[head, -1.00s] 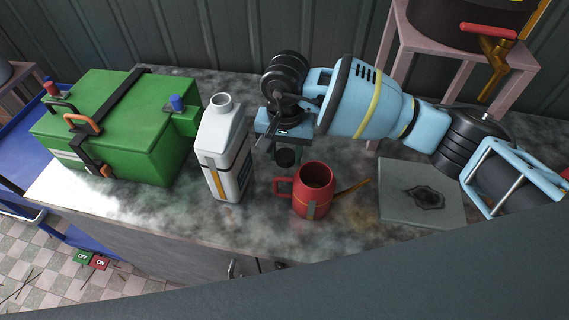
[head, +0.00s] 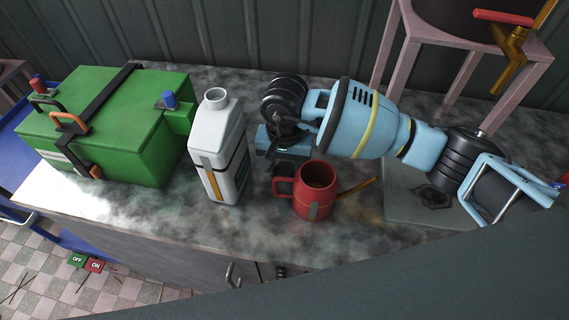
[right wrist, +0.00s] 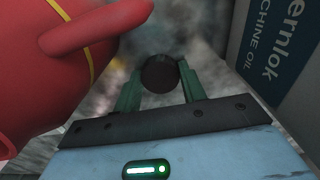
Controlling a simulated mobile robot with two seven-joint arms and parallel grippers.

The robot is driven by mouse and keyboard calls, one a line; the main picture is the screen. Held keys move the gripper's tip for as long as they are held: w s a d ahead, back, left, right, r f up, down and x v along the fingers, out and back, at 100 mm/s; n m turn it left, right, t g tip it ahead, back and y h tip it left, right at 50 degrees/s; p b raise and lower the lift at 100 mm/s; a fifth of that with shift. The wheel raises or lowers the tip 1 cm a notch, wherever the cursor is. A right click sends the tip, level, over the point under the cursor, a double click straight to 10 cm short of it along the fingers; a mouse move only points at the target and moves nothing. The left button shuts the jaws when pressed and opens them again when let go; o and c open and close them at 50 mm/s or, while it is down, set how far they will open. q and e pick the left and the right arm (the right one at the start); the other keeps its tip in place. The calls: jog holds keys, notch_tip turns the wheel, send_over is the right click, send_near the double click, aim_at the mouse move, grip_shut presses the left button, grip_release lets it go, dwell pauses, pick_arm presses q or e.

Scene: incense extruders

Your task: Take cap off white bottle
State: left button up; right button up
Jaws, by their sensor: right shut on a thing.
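The white bottle (head: 219,158) stands upright on the counter in the head view, its round neck (head: 216,96) bare with no cap on it. Its side, with a blue machine oil label, also shows at the right of the right wrist view (right wrist: 283,60). My right gripper (head: 282,168) is low between the bottle and the red watering can, apart from the bottle's neck. In the right wrist view its green fingers are shut on a round black cap (right wrist: 160,74). The can partly hides the cap in the head view. My left gripper is not in view.
The red watering can (head: 316,199) stands close beside my right gripper, its spout pointing right. A green box (head: 125,130) with straps is left of the bottle. A grey slab (head: 405,205) lies under my right arm. The counter front (head: 190,222) is clear.

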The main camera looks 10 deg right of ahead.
aim_at(285, 169)
jog(key=o, duration=1.1)
jog(key=shift+f, duration=0.1)
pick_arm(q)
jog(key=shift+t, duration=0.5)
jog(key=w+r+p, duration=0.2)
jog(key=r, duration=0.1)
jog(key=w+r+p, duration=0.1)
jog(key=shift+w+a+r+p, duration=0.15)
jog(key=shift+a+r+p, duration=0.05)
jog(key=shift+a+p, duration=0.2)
pick_arm(e)
notch_tip(285, 169, up, 12)
jog(key=shift+r, duration=0.25)
